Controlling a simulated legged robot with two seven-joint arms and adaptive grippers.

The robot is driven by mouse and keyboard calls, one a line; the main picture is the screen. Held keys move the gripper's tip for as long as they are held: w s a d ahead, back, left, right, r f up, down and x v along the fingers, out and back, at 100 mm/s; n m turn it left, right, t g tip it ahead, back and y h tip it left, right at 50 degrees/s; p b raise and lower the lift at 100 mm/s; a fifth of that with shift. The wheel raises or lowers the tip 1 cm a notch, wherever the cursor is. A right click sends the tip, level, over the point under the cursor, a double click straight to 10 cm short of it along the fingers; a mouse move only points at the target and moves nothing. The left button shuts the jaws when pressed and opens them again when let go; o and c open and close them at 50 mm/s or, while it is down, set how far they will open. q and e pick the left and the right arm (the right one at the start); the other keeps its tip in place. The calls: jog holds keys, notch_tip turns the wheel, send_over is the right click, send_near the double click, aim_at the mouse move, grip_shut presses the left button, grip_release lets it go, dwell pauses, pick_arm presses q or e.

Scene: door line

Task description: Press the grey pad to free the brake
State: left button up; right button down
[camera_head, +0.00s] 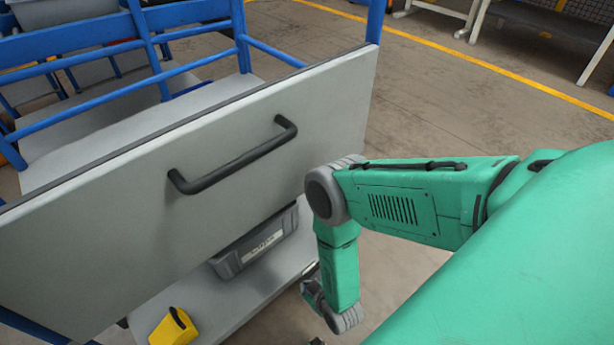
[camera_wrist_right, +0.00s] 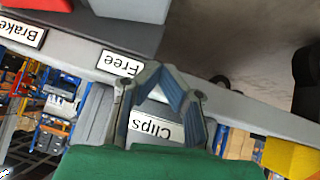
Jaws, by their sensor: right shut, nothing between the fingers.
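The grey pad (camera_wrist_right: 130,9) shows at the top of the right wrist view, which is upside down, beside a "Free" label (camera_wrist_right: 120,64). A red pad (camera_wrist_right: 38,4) is at the upper left, near a "Brake" label (camera_wrist_right: 20,33). My right gripper (camera_wrist_right: 160,76) is shut and empty, its blue fingertips just below the "Free" label in the picture. A gap to the grey pad shows; I cannot tell the depth. In the head view, the right gripper (camera_head: 313,290) is low beside the trolley shelf and partly hidden. The pads are not visible there. My left gripper is out of view.
The trolley's grey panel (camera_head: 90,235) with a black handle (camera_head: 235,160) stands upright before me. Below it are a lower shelf (camera_head: 240,310), a grey box (camera_head: 255,250) and a yellow object (camera_head: 175,328). Open floor lies right.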

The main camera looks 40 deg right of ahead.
pick_arm(q)
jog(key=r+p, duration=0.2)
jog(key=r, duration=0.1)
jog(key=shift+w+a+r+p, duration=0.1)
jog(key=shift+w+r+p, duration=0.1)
jog(key=shift+p, duration=0.15)
pick_arm(e)
jog(key=v, duration=0.7)
jog(key=shift+a+r, duration=0.15)
jog(key=shift+a, duration=0.15)
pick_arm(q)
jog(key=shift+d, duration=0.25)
pick_arm(e)
jog(key=shift+s+d, duration=0.2)
